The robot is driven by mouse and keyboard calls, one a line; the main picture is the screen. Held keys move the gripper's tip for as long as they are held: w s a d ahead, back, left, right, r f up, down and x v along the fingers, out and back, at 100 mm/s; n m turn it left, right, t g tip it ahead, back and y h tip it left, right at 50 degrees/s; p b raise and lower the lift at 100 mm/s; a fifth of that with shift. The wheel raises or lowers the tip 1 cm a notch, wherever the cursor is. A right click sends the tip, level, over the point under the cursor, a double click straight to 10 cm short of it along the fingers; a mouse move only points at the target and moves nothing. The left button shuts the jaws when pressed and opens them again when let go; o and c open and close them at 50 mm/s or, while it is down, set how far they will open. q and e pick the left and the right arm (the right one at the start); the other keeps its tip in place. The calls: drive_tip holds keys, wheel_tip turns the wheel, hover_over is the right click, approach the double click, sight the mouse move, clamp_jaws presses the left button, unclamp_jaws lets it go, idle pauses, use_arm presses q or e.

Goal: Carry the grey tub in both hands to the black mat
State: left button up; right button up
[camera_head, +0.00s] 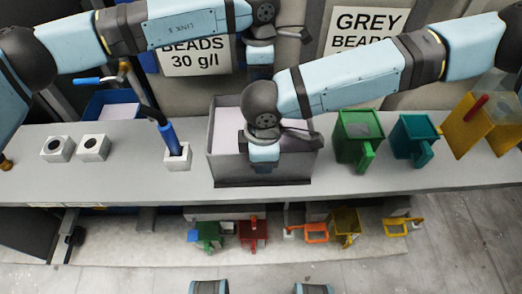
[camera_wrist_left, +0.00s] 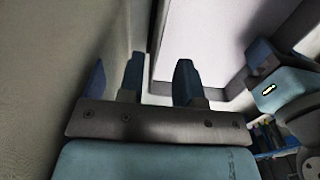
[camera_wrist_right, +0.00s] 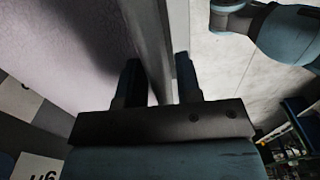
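The grey tub (camera_head: 225,165) stands upright on the bench, with pale contents visible inside. My left gripper (camera_head: 260,72) is at its far side, partly hidden by the tub and arms. In the left wrist view, the fingers (camera_wrist_left: 159,82) are apart, with a tub wall between them. My right gripper (camera_head: 264,165) is at the near wall. In the right wrist view, its fingers (camera_wrist_right: 158,82) are apart on either side of that wall. A dark strip shows along the tub's front foot. I cannot make out a separate black mat.
A green container (camera_head: 352,128), a teal one (camera_head: 410,132) and a yellow one (camera_head: 465,125) stand right of the tub. A blue-handled tool in a white block (camera_head: 178,160) and two white blocks (camera_head: 92,147) stand left. Several coloured scoops lie below the bench.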

use_arm(q)
wheel_tip(320, 180, up, 3)
drive_tip(key=shift+r, duration=0.3)
use_arm(e)
wheel_tip(320, 180, up, 12)
drive_tip(key=shift+r, duration=0.1)
use_arm(q)
drive_tip(key=shift+r, duration=0.1)
idle(0.5)
